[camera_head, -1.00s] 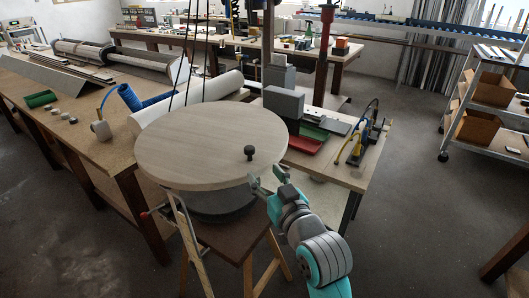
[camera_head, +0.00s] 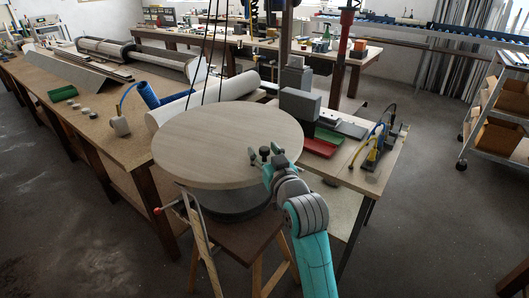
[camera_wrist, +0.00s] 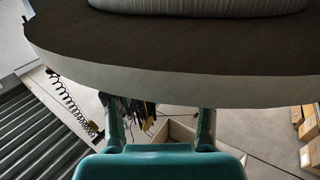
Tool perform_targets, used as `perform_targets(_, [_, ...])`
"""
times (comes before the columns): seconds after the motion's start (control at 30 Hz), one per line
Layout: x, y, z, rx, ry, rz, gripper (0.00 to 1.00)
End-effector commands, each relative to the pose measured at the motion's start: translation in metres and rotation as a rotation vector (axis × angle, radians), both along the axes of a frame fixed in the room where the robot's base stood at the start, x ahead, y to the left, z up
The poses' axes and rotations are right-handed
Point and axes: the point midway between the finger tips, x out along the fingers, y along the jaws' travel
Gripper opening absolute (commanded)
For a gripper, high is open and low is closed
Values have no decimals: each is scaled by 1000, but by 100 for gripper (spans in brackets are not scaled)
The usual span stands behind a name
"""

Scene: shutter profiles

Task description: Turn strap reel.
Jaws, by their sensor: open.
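The strap reel has a round, pale wooden top disc (camera_head: 215,145) over a dark grey drum (camera_head: 235,197), on a wooden trestle stand. A black knob (camera_head: 264,152) stands up near the disc's front right edge. My gripper (camera_head: 265,157) is open at the knob, with one finger on each side of it; I cannot tell whether they touch it. In the wrist view, the disc's light rim (camera_wrist: 180,82) and dark underside cross the picture, with the ribbed drum (camera_wrist: 200,5) at the top. The fingers (camera_wrist: 160,115) pass behind the rim, hiding their tips and the knob.
A workbench (camera_head: 150,140) with a blue tube and a white roll stands left of the reel. A small table (camera_head: 350,178) with red and green trays and a clamp stands right. A shelf cart (camera_head: 495,110) is at far right, with open floor before it.

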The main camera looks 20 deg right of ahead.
Motion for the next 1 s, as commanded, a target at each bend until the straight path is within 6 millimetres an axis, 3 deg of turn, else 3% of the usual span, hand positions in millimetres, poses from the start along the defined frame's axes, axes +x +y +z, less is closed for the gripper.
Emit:
perform_targets(0.2, [0,0,0,0,0,0,53])
perform_targets(0.4, [0,0,0,0,0,0,3])
perform_targets(0.43, [0,0,0,0,0,0,0])
perform_targets(1.0, [-2,8,-1,-2,1,-69,0])
